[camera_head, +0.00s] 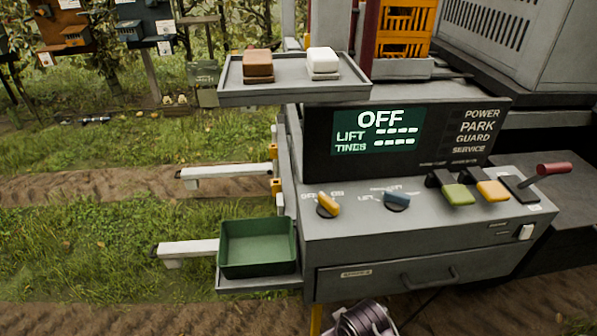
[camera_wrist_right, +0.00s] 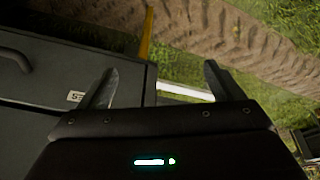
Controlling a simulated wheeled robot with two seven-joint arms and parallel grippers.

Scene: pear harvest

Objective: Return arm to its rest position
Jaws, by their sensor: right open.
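My right gripper (camera_wrist_right: 160,74) shows in the right wrist view with its two dark fingers spread apart and nothing between them. The grey drawer front with a small label (camera_wrist_right: 75,96) lies beyond and to the left of the fingers, and a white bar (camera_wrist_right: 185,91) shows beyond the gap. In the head view the control console (camera_head: 420,230) stands at the right, its screen (camera_head: 378,131) reading OFF. A metallic, ribbed part is cut off at the bottom edge of the head view; I cannot tell what it is. My left gripper is not in view.
A green bin (camera_head: 258,222) sits on a low shelf left of the console. A tray (camera_head: 290,92) above holds a brown block (camera_head: 258,65) and a white block (camera_head: 322,62). A red-handled lever (camera_head: 553,169) is at the right. Grass lies open at the left.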

